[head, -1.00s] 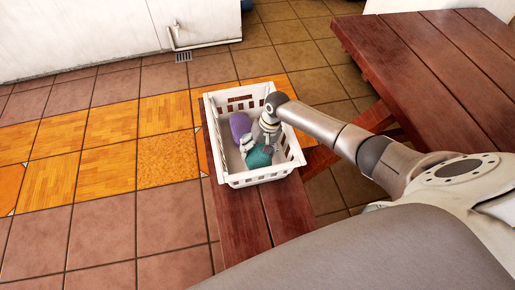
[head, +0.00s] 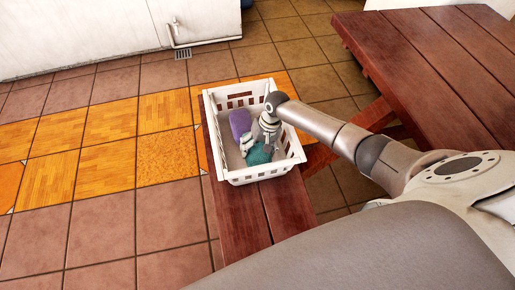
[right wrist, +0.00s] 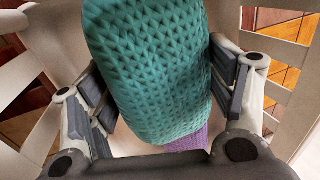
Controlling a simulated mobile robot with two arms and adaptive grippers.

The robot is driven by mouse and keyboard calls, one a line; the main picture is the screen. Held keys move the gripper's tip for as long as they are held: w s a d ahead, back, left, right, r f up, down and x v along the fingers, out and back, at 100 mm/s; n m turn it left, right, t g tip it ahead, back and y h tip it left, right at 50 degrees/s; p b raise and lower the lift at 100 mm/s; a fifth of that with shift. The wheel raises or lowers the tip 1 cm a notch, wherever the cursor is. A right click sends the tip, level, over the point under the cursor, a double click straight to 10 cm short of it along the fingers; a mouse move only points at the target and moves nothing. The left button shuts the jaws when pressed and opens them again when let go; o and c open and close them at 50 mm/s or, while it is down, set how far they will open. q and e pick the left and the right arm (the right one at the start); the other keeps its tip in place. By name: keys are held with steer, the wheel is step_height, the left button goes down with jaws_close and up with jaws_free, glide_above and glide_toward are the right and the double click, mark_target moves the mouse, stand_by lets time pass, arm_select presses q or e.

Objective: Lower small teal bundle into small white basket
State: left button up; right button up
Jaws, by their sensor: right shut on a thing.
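The small white basket (head: 262,176) stands on the wooden bench, with slotted walls and an open top. My right gripper (head: 257,146) reaches down inside it and is shut on the small teal bundle (head: 260,155). In the right wrist view the teal bundle (right wrist: 155,70), with a knitted texture, sits between the two finger pads. A purple bundle (head: 240,122) lies in the basket beside it; a bit of it also shows in the right wrist view (right wrist: 190,141). Whether the teal bundle touches the basket floor is hidden. My left gripper is not in view.
The bench (head: 245,215) is bare in front of the basket. A larger wooden table (head: 430,60) stands to the right, behind my right arm. A white wall with a pipe (head: 175,38) is at the back. Tiled floor on the left is clear.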

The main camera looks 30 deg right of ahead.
mark_target(257, 154)
arm_select(q)
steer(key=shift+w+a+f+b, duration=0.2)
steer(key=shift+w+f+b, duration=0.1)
steer(key=shift+b, duration=0.45)
arm_select(e)
steer(key=shift+f, duration=1.25)
stand_by(0.3)
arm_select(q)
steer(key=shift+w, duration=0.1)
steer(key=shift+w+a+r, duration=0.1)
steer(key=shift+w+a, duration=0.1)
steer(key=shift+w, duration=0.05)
arm_select(e)
steer(key=shift+f, duration=0.15)
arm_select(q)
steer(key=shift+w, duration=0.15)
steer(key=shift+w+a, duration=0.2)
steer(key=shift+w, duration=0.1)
arm_select(e)
steer(key=shift+f, duration=0.15)
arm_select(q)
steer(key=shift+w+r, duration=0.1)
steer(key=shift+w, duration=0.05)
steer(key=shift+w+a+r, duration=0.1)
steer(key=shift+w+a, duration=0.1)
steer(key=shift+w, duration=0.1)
arm_select(e)
steer(key=shift+f, duration=0.1)
